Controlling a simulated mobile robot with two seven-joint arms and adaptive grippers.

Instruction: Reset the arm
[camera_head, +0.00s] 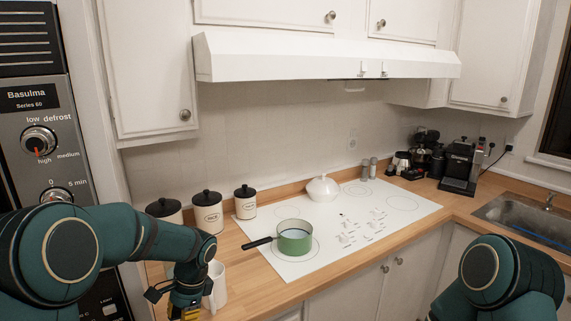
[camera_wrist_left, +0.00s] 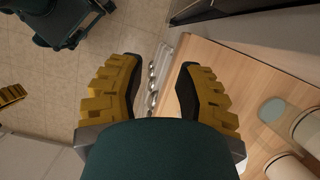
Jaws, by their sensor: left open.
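My left arm comes in from the left in the head view, bent at the elbow, with the left gripper (camera_head: 190,311) low at the bottom edge. It is beside a white mug (camera_head: 218,286) on the counter; contact cannot be told. In the left wrist view the left gripper (camera_wrist_left: 160,72) has its two yellow fingers spread, with nothing between them. My right arm (camera_head: 497,275) shows at the lower right of the head view, but its gripper does not. A yellow finger-like piece (camera_wrist_left: 12,95) at the wrist view's left edge looks like part of my right gripper.
The wooden counter (camera_head: 256,262) carries a white cooktop (camera_head: 330,255) with a green pot (camera_head: 295,237) and a white lidded dish (camera_head: 322,188). Canisters (camera_head: 207,213) stand behind my left forearm. A control panel (camera_head: 40,140) is at left, a sink (camera_head: 520,215) at right.

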